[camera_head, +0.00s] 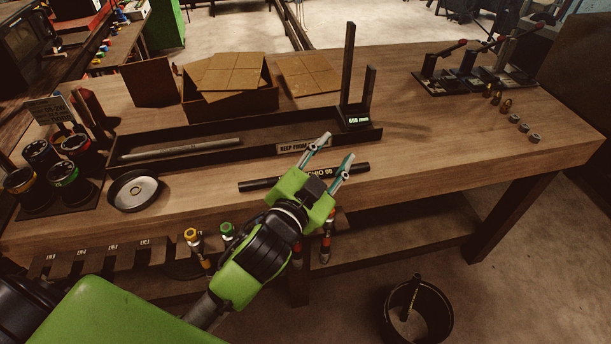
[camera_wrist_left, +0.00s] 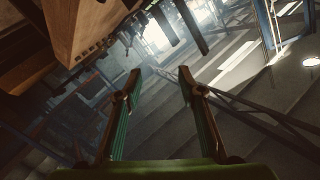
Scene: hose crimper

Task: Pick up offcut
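A black hose piece with pale lettering (camera_head: 259,184) lies near the front edge of the wooden workbench, and its middle is hidden behind my left gripper. I take it to be the offcut, but cannot be sure. My left gripper (camera_head: 337,149) appears above the bench front, fingers spread and nothing between them. In the left wrist view the gripper (camera_wrist_left: 160,74) is also open and empty, with floor beyond the fingers; no hose piece can be made out there. A pale rod (camera_head: 180,149) lies in the long dark tray (camera_head: 244,150) behind. My right gripper is not in view.
An upright stand with a small display (camera_head: 358,119) rises at the tray's right end. A round black dish (camera_head: 134,190) and several cups stand at left. Lever tools (camera_head: 470,73) and small fittings sit at right. A black bin (camera_head: 419,318) stands on the floor. The bench's right-centre is clear.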

